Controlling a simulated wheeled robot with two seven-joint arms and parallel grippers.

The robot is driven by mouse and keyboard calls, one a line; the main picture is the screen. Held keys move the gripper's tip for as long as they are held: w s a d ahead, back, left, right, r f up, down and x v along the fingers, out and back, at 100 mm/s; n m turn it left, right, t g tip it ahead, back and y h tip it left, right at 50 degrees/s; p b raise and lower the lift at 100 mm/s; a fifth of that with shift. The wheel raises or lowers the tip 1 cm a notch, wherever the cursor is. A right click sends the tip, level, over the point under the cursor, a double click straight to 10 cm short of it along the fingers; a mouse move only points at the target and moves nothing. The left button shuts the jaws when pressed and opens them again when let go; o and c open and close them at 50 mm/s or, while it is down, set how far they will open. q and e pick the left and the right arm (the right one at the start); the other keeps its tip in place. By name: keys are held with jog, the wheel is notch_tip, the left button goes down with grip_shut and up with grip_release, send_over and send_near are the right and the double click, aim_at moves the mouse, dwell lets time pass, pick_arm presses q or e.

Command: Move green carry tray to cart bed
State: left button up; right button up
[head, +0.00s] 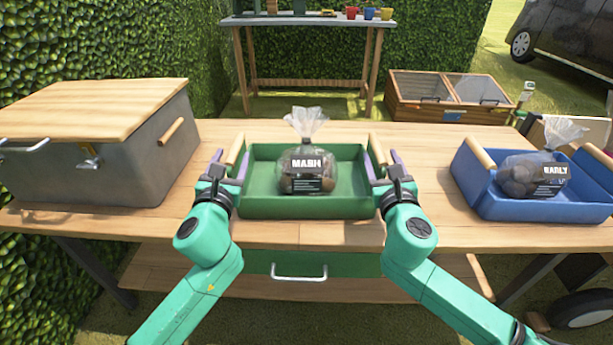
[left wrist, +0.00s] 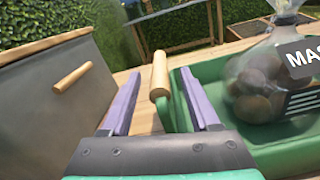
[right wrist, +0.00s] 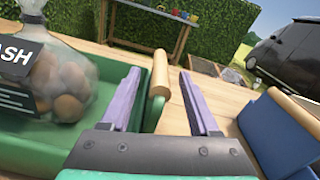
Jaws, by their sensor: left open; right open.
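The green carry tray (head: 345,203) sits on the wooden table in the middle of the head view, with a clear bag labelled MASH (head: 306,165) of round brown potatoes in it. It has a wooden handle at each short end. My left gripper (head: 229,165) is open at the tray's left end; in the left wrist view its purple fingers stand on either side of the left handle (left wrist: 160,78). My right gripper (head: 382,168) is open at the right end, its fingers on either side of the right handle (right wrist: 159,75). I cannot tell whether the fingers touch the handles. I cannot make out the cart bed.
A blue tray (head: 480,190) with a bag labelled EARLY (head: 532,175) is on the table at right. A grey box with a wooden lid (head: 95,150) stands at left. A green drawer (head: 350,265) is under the table. A wheel (head: 580,308) shows at lower right.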

aim_at(236, 149)
pick_arm(q)
jog(key=w, duration=0.4)
jog(key=shift+w, duration=0.25)
pick_arm(e)
jog(key=w, duration=0.4)
jog(key=shift+w, duration=0.25)
pick_arm(q)
grip_shut()
pick_arm(e)
grip_shut()
